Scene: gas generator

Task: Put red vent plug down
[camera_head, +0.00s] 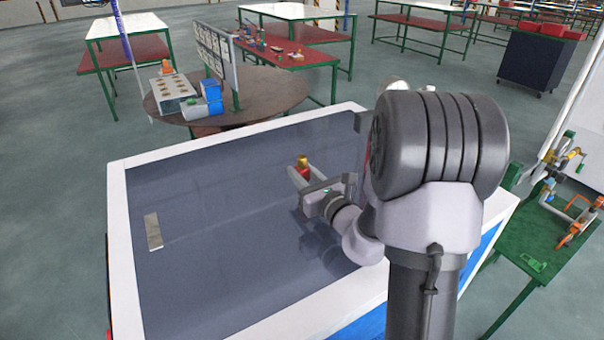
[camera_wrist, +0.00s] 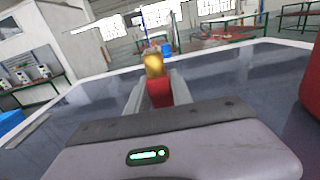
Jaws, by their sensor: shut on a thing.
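The red vent plug (camera_wrist: 160,92) with a brass-yellow top (camera_wrist: 154,66) is between my gripper's fingers (camera_wrist: 158,95) in the wrist view. In the head view, my gripper (camera_head: 302,177) is low over the dark top (camera_head: 220,205) of the white-rimmed table, right of its middle. It is shut on the plug (camera_head: 303,171), whose yellow end points up. I cannot tell whether the plug's lower end touches the surface.
A small metal plate (camera_head: 153,232) lies on the left of the dark top. The rest of that top looks mostly clear. A round brown table (camera_head: 270,90) stands behind it, and a green table (camera_head: 525,240) with pipework stands to the right.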

